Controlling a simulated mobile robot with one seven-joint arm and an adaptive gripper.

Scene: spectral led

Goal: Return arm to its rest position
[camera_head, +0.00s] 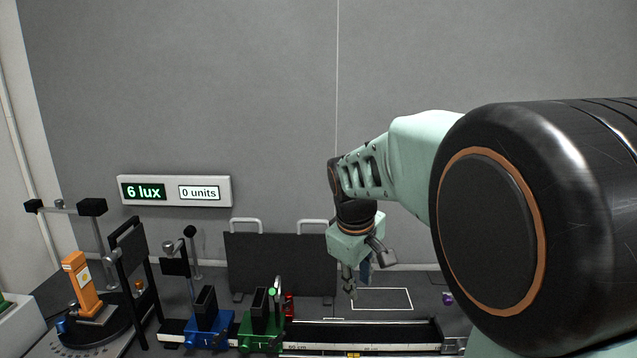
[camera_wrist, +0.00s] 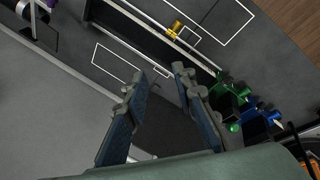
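My gripper (camera_head: 350,292) hangs pointing down at the end of my arm, above the bench behind the long rail (camera_head: 365,332) in the head view. In the wrist view, the two fingers of my gripper (camera_wrist: 158,76) stand apart with nothing between them. The gripper is open and empty. My arm reaches in from the right of the head view and hides the right part of the bench.
A green carriage (camera_head: 262,328) and a blue carriage (camera_head: 208,330) stand on the rail, left of my gripper. A dark panel (camera_head: 275,265) stands behind them. An orange device (camera_head: 82,283) is far left. A wall display (camera_head: 175,190) reads "6 lux" and "0 units".

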